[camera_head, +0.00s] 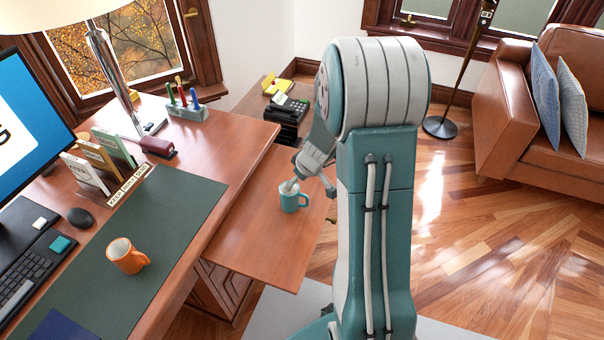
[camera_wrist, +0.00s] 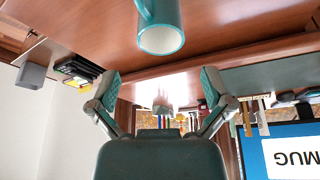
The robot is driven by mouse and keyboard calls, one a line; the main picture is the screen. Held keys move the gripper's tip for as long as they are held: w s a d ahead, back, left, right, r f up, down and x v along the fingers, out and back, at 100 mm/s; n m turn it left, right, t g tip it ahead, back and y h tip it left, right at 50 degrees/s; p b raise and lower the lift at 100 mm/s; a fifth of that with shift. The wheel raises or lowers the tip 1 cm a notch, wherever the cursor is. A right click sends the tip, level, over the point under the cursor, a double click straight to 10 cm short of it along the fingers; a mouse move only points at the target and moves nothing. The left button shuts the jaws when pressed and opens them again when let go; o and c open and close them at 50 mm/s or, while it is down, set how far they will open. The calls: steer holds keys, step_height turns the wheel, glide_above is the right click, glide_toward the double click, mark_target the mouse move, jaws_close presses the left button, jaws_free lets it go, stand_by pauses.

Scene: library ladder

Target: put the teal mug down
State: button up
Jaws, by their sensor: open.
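The teal mug (camera_head: 291,199) stands upright on the lower wooden side surface (camera_head: 262,243), right of the main desk, with its handle to the right. In the wrist view, which is upside down, the mug (camera_wrist: 160,25) is at the top, its rim towards my gripper and its base cut off. My gripper (camera_wrist: 158,85) is open, its two fingers spread wide with nothing between them, and the mug is clear of both.
An orange mug (camera_head: 125,257) stands on the dark green desk mat (camera_head: 172,210). A black phone (camera_head: 291,106) is at the back of the side surface. A pen holder (camera_head: 187,110), lamp (camera_head: 112,75) and monitor (camera_head: 32,110) are on the main desk. The side surface's front is clear.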

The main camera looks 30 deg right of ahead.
steer(key=s+a+r, duration=0.4)
steer(key=a+r, duration=0.1)
steer(key=r, duration=0.3)
steer(key=s+a+r, duration=0.3)
steer(key=a+r, duration=0.3)
steer(key=r, duration=0.3)
steer(key=s+a+r+m, duration=0.1)
steer(key=s+a+r, duration=0.1)
steer(key=s, duration=0.5)
steer(key=s+a+r+m+t+h, duration=0.1)
steer(key=s+a+r+m, duration=0.1)
steer(key=s+r, duration=0.3)
steer(key=s+a, duration=0.1)
steer(key=s, duration=0.1)
steer(key=shift+s, duration=0.35)
steer(key=shift+r, duration=0.1)
